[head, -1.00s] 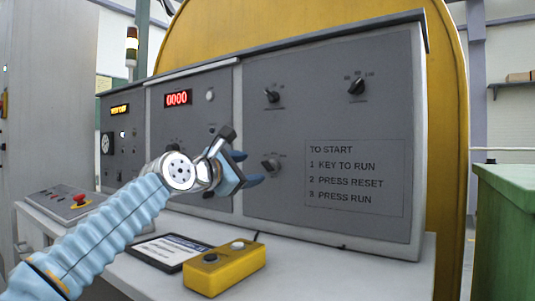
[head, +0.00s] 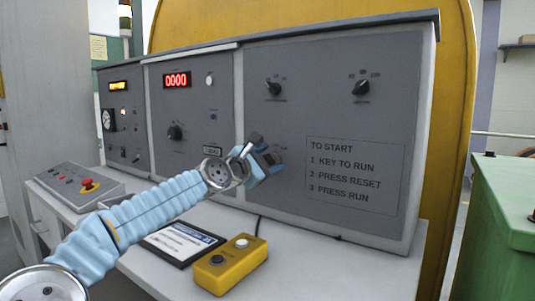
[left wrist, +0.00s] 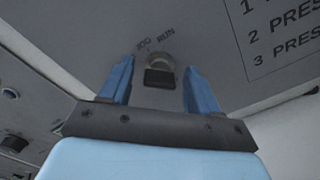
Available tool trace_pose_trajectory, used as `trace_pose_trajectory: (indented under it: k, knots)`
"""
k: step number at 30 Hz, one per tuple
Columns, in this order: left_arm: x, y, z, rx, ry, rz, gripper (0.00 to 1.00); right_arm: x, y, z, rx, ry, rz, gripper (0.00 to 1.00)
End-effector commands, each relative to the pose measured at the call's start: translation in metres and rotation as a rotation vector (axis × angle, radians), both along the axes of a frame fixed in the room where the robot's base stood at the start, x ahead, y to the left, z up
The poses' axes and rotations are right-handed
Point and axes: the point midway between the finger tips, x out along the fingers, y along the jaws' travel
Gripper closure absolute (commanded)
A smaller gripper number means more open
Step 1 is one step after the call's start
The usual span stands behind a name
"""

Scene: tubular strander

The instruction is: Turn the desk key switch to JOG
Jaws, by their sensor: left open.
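The key switch (left wrist: 160,60) is on the grey desk panel, with a silver collar and a dark key grip (left wrist: 160,78). The labels JOG and RUN stand above it in the left wrist view. In the head view the switch (head: 279,156) shows just right of my left gripper (head: 270,157), which partly hides it. My left gripper (left wrist: 159,68) is open, its blue fingers on either side of the key. I see no grip on it; whether a finger touches it I cannot tell. I cannot tell which label the key points at. My right gripper is not in view.
A yellow button box (head: 232,268) and a framed sheet (head: 182,242) lie on the desk ledge below my left arm. Two black knobs (head: 273,88) (head: 361,88) are higher on the panel. A red emergency button (head: 88,184) is at left. A green cabinet (head: 505,215) stands at right.

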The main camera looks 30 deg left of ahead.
Motion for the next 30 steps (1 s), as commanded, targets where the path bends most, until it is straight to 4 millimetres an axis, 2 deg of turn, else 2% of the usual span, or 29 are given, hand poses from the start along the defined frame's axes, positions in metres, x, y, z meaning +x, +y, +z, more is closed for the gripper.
trace_pose_trajectory:
  k: [8,19,25,30]
  knots:
    - [0.001,0.0,-0.001,0.0,0.0,0.0,0.38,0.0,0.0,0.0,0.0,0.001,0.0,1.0]
    - [0.0,0.0,0.0,0.0,0.0,0.0,0.94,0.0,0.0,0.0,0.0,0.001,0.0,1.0]
    - [0.0,-0.001,-0.001,0.013,-0.003,-0.001,0.94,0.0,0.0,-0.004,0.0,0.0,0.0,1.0]
    - [0.0,-0.002,-0.003,0.071,-0.01,-0.001,0.94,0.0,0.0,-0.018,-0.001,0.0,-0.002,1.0]
